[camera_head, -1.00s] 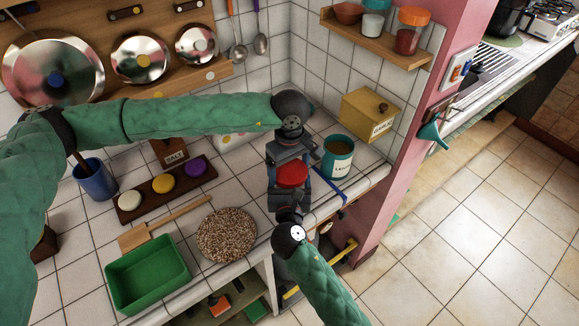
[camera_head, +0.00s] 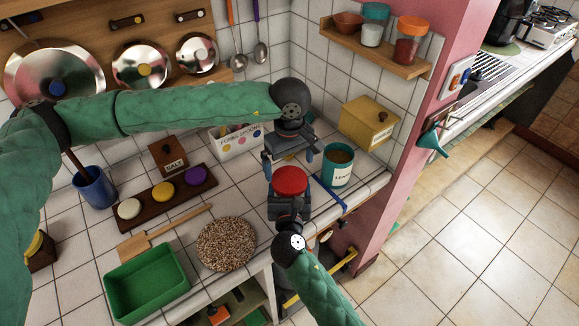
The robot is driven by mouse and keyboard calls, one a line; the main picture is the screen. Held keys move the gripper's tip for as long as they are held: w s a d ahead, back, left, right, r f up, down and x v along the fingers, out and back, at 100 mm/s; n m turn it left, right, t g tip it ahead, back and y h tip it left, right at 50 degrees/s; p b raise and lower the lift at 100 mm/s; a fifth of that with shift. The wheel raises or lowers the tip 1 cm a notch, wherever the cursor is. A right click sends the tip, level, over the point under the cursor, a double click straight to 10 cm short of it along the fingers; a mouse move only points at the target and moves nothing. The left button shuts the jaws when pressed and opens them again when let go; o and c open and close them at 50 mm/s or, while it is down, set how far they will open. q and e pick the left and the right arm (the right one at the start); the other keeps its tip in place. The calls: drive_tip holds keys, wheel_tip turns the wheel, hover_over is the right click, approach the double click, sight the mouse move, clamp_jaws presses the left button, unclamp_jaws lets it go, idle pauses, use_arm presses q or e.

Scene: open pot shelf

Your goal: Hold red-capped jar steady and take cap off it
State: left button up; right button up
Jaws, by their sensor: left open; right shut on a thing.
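The red cap (camera_head: 290,180) faces up toward me at the counter's front edge. It sits on top of the jar, whose body is almost wholly hidden by the cap and my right gripper. My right gripper (camera_head: 289,200) comes in from below and is shut on the jar just under the cap. My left gripper (camera_head: 289,158) is open and empty, above and behind the red cap in the picture, with its fingers spread and apart from the cap.
A teal-banded lentils tin (camera_head: 338,168) stands close right of the grippers, with a blue strip (camera_head: 328,193) before it. A round cork-like mat (camera_head: 226,244) and green tray (camera_head: 147,283) lie to the left. A yellow box (camera_head: 369,124) stands behind.

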sight(290, 179)
use_arm(q)
wheel_tip(290, 179, up, 3)
drive_tip(key=m, duration=0.3)
drive_tip(key=shift+f, duration=0.1)
drive_tip(key=shift+m, duration=0.3)
drive_tip(key=shift+f, duration=3.95)
drive_tip(key=c, duration=0.9)
drive_tip(key=n, duration=0.6)
drive_tip(key=shift+n, duration=0.4)
drive_tip(key=o, duration=0.9)
